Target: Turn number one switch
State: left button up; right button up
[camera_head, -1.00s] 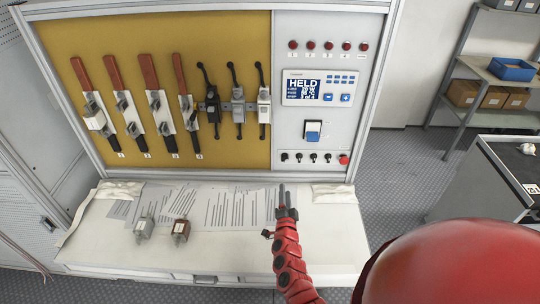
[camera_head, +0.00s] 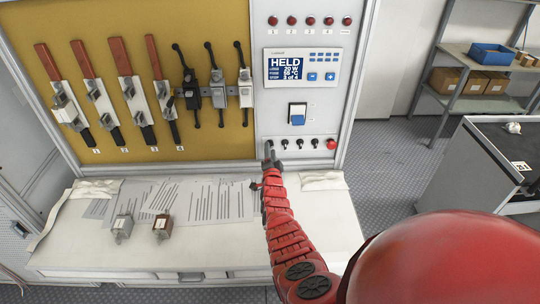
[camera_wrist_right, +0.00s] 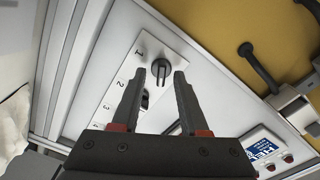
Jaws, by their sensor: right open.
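The number one switch (camera_wrist_right: 161,68) is a small dark knob on a light strip beside the printed "1". It shows in the right wrist view between and just beyond the fingertips of my right gripper (camera_wrist_right: 158,76). The gripper is open, with one finger on each side of the knob in that picture. I cannot tell whether either finger touches it. In the head view my right gripper (camera_head: 269,155) is at the left end of the switch row and mostly covers switch one. The second switch (camera_wrist_right: 145,99) is partly behind the fingers. My left gripper is not in view.
More black switches (camera_head: 315,143) and a red button (camera_head: 331,144) lie to the right. Above are a blue rocker switch (camera_head: 297,114) and a display (camera_head: 302,68). A yellow board (camera_head: 215,20) carries several lever switches. Two small blocks stand on the white bench (camera_head: 220,240).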

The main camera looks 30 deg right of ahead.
jog(key=shift+b+x, duration=0.4)
jog(key=shift+x, duration=0.4)
jog(key=shift+a+r, duration=0.1)
grip_shut()
